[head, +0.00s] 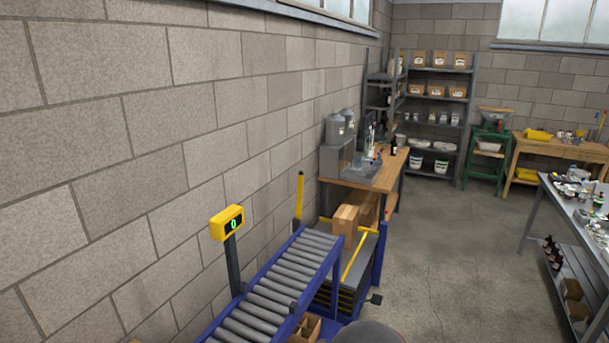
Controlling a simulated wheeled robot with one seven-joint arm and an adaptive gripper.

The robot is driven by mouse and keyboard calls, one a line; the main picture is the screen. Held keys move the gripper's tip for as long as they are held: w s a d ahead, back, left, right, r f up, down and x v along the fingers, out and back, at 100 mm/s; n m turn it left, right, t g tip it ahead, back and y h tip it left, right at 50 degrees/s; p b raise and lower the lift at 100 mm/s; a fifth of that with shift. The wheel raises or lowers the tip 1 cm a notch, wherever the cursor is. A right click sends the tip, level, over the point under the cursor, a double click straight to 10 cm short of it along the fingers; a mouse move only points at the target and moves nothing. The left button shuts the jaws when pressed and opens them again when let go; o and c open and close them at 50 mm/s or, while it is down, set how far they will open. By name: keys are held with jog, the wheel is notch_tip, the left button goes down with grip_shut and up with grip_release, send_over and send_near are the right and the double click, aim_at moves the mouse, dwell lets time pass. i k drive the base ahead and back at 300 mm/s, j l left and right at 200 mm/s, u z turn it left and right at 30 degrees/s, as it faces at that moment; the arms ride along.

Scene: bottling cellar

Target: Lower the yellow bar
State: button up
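A yellow bar (299,198) with a dark tip stands upright against the wall side, at the far end of the roller conveyor (285,276). A second, thinner yellow bar (355,256) lies slantwise across the grey top of a low blue-framed machine (359,268) just beyond the conveyor. I cannot tell from this view whether the two yellow parts are joined. The lower end of the upright bar is hidden behind the conveyor. My gripper is not in view.
A yellow display box (227,223) on a post stands left of the conveyor. Cardboard boxes (345,221) stand behind the machine, by a wooden bench (372,176). A cluttered metal table (570,224) stands at right. The floor (455,250) between is clear.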

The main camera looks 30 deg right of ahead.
aim_at(299, 181)
jog(key=i+l, duration=0.1)
jog(key=l, duration=0.5)
jog(key=i+l+u, duration=0.1)
jog(key=l, duration=0.5)
jog(key=i+l, duration=0.15)
jog(key=l, duration=0.45)
jog(key=i+l+u, duration=0.15)
jog(key=l, duration=0.45)
jog(key=i+l, duration=0.2)
jog(key=i, duration=0.2)
jog(key=i+l+u, duration=0.1)
jog(key=i, duration=0.25)
jog(key=i+l, duration=0.3)
jog(key=i, duration=0.1)
